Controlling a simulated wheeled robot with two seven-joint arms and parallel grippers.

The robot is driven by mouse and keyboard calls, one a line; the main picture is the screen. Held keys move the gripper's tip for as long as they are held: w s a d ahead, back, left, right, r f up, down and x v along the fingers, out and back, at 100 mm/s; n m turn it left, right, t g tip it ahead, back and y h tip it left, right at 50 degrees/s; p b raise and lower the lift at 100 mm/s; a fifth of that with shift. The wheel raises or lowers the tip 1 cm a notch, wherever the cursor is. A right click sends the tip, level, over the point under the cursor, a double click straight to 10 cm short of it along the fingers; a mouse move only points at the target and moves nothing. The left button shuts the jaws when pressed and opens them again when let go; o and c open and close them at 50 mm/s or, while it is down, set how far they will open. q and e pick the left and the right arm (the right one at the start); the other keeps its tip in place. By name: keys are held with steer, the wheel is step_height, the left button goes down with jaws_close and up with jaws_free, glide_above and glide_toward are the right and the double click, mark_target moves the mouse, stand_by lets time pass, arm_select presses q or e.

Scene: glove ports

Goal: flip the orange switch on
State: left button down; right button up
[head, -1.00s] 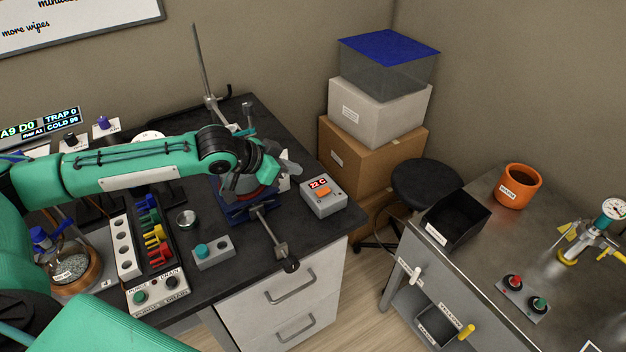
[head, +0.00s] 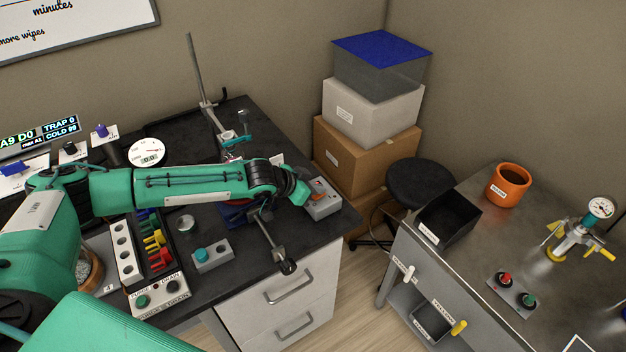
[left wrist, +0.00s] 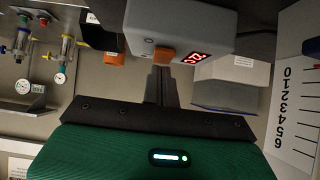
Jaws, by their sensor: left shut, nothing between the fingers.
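The orange switch (left wrist: 165,54) is on a small grey box with a lit red display (left wrist: 194,58). In the head view the grey box (head: 326,209) sits at the right end of the black bench, and my gripper partly covers its top. My left gripper (head: 304,192) is at the box's left side. In the left wrist view the shut, empty fingers (left wrist: 161,76) point at the switch, with tips very close to it. I cannot tell whether they touch, or which way the switch is tipped. My right gripper is out of view.
A clamp stand (head: 205,100) rises behind my left arm. A grey box with a teal button (head: 212,256) and colored levers (head: 154,240) stand in front of it. Stacked boxes (head: 366,150) and a black stool (head: 424,185) are beyond the bench's right end.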

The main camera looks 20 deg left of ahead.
arm_select(q)
steer(key=shift+f, duration=0.1)
stand_by(0.3)
steer(key=shift+w+f, duration=0.1)
steer(key=shift+f, duration=0.05)
steer(key=shift+w+d, duration=0.1)
steer(key=shift+d, duration=0.05)
steer(key=shift+w+d+r+p, duration=0.2)
steer(key=shift+w+d+p, duration=0.2)
steer(key=shift+w+p, duration=0.15)
steer(key=shift+r, duration=0.1)
